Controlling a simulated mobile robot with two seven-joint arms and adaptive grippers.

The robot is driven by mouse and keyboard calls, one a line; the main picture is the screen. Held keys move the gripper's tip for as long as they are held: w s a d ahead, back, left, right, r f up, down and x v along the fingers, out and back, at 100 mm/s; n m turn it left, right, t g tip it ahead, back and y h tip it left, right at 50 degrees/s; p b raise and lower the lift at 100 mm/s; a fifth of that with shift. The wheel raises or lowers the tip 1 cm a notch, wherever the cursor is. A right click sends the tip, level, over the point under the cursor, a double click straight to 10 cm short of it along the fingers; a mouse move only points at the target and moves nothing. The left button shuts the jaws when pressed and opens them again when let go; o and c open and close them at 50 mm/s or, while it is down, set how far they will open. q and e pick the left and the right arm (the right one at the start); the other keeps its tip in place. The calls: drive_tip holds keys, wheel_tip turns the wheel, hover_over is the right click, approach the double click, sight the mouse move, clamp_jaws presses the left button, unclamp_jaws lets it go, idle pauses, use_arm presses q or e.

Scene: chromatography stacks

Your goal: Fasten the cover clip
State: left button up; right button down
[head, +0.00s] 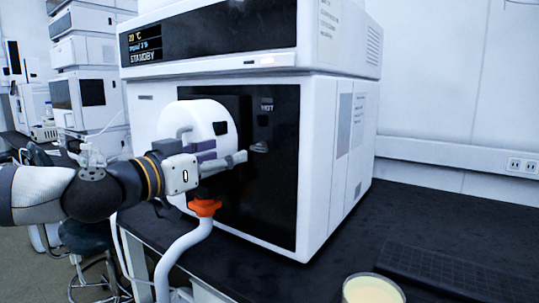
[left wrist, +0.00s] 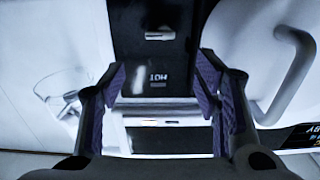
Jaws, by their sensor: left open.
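The clip, a small grey lever (head: 260,147), sits on the black front panel (head: 270,205) of the white instrument, below the "HOT" marking. It also shows in the left wrist view (left wrist: 160,35), at the top between the fingers. The round white cover (head: 222,112) with a curved handle stands out from the front, left of the clip; I cannot tell if it is fully seated. My left gripper (head: 232,156) is open and empty in front of the panel, left of the clip, its purple-padded fingers (left wrist: 162,78) apart. My right gripper is not in view.
A cup of pale liquid (head: 372,290) and a dark ribbed mat (head: 450,272) are on the black bench at right. More instruments (head: 88,50) stand behind at left.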

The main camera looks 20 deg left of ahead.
sight(257, 147)
use_arm(q)
drive_tip(key=x, duration=0.3)
drive_tip(key=b+x, duration=0.1)
drive_tip(key=x, duration=0.6)
drive_tip(key=shift+w+d+f, duration=0.1)
drive_tip(key=shift+w+f, duration=0.25)
drive_tip(key=shift+w, duration=0.05)
drive_tip(key=c, duration=1.2)
